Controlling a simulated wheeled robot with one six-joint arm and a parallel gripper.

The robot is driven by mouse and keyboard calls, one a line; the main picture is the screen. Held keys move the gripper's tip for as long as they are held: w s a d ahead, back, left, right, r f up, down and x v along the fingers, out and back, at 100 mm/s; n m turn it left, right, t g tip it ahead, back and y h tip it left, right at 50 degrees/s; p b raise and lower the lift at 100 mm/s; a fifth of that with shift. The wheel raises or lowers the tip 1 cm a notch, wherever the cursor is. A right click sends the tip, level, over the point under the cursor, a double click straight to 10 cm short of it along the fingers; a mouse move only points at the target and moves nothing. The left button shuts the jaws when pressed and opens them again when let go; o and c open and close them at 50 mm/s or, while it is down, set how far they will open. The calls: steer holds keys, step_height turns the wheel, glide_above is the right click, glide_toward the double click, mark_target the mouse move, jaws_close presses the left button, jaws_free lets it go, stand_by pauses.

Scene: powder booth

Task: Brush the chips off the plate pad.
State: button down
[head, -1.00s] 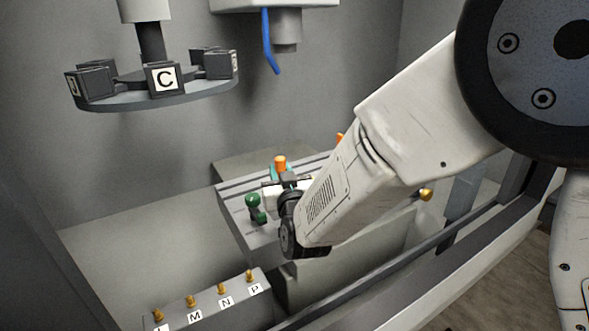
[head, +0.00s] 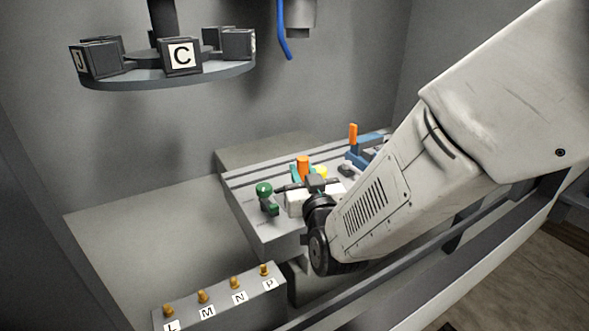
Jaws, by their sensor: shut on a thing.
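The grey slotted plate (head: 255,222) stands in the middle of the booth; I cannot make out the pad or any chips on it. My gripper (head: 314,183) is low over the plate's near part, by a white block (head: 296,203). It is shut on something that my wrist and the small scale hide. A teal piece with an orange top (head: 303,166) stands just behind my gripper, and a yellow piece (head: 321,171) shows beside it. I cannot tell whether either is touched or held.
A green-knobbed clamp (head: 266,194) stands left of my gripper. A blue clamp with an orange handle (head: 353,135) stands at the back right. A lettered carousel (head: 165,76) hangs upper left. A block with brass pegs (head: 225,306) stands in front. The left floor is clear.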

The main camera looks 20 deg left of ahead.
mark_target(303, 158)
steer(key=shift+r, duration=0.15)
steer(key=shift+r, duration=3)
steer(key=shift+r, duration=0.1)
steer(key=shift+r, duration=1.4)
